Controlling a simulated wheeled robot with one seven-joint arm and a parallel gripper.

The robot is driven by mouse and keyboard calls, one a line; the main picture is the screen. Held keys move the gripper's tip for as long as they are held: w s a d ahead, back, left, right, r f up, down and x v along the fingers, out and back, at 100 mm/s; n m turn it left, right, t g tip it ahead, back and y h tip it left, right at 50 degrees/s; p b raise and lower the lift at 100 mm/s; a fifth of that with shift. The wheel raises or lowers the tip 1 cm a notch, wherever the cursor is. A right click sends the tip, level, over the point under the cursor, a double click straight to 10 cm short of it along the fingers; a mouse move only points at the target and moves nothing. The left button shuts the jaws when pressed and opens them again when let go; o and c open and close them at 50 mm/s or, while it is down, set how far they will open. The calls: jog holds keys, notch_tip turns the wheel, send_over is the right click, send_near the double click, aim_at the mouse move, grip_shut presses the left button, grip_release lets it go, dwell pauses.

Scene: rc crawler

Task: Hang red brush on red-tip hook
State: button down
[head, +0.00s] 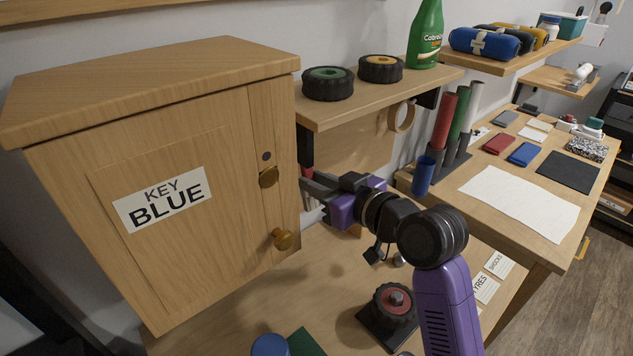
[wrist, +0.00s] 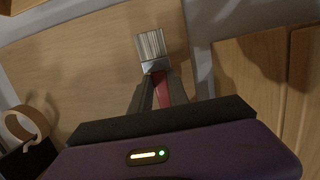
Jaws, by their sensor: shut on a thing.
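My gripper (wrist: 158,92) is shut on the red brush. In the wrist view, the brush's red handle (wrist: 161,88) is between the fingers and its pale bristles (wrist: 151,45) and metal band stick out beyond them. In the head view, my gripper (head: 313,186) is beside the right edge of the wooden cabinet, under the shelf. A pale piece (head: 311,217) just below it looks like the bristles. A dark red piece shows above it (head: 305,146); I cannot tell whether it is the handle. I cannot make out the red-tip hook in either view.
The "KEY BLUE" cabinet (head: 80,190) with brass knobs stands close left of my gripper. A shelf (head: 345,105) with two wheels and a green bottle (head: 425,35) is above. A tape ring (head: 401,117) hangs to the right. A wheel stand (head: 390,318) is on the bench below.

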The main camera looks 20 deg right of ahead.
jog(key=c, duration=1.2)
grip_release()
jog(key=v, duration=0.7)
jog(key=shift+s+d+r+b, duration=0.1)
jog(key=shift+s+b, duration=0.3)
